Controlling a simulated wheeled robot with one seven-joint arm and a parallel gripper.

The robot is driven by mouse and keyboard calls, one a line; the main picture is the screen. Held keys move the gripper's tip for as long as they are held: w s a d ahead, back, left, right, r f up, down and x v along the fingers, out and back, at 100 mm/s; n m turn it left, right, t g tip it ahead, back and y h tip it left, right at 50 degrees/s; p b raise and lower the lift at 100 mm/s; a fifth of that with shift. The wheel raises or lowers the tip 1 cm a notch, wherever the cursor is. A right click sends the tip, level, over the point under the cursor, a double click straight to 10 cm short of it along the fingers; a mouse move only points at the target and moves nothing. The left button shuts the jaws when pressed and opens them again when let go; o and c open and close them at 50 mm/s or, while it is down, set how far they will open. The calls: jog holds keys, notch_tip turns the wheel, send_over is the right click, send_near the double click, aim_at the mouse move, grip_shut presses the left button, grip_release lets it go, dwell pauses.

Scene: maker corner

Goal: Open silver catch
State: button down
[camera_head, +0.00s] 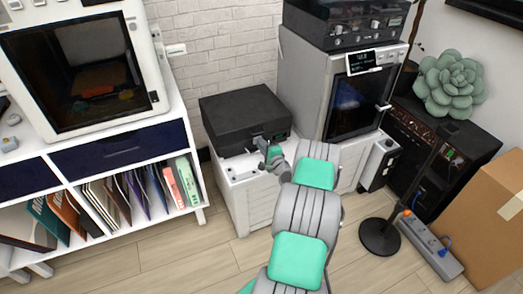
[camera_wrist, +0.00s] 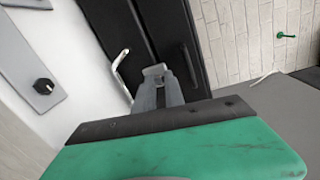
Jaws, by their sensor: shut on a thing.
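The black case (camera_head: 245,115) sits on a low white cabinet, with its front toward me. My gripper (camera_head: 261,139) is at the case's front in the head view. In the wrist view, the narrow grey fingers of my gripper (camera_wrist: 156,76) are close together against the dark front of the case (camera_wrist: 150,35). They are shut on a small grey-silver piece that appears to be the silver catch (camera_wrist: 155,69); the fingers hide most of it. A dark handle (camera_wrist: 189,65) is just right of the fingers. The lid looks closed in the head view.
A bent silver rod (camera_wrist: 118,70) is close left of the fingers. The white cabinet (camera_head: 240,200) is under the case. A grey machine (camera_head: 315,90) stands close on the right, and a shelf unit (camera_head: 195,140) on the left. Open floor lies in front.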

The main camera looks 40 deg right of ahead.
jog(key=f+t+b, duration=0.1)
jog(key=f+b, duration=0.1)
jog(key=b, duration=0.3)
jog(key=shift+s+t+b, duration=0.15)
jog(key=shift+t+b, duration=0.15)
jog(key=shift+s+a+r+t+h+b, duration=0.1)
jog(key=shift+r+t+h+b, duration=0.25)
jog(key=shift+b, duration=0.5)
jog(key=shift+r, duration=0.1)
jog(key=c, duration=1.4)
grip_release()
jog(key=shift+s, duration=0.1)
jog(key=v, duration=0.7)
jog(key=shift+s+a, duration=0.1)
jog(key=shift+s, duration=0.25)
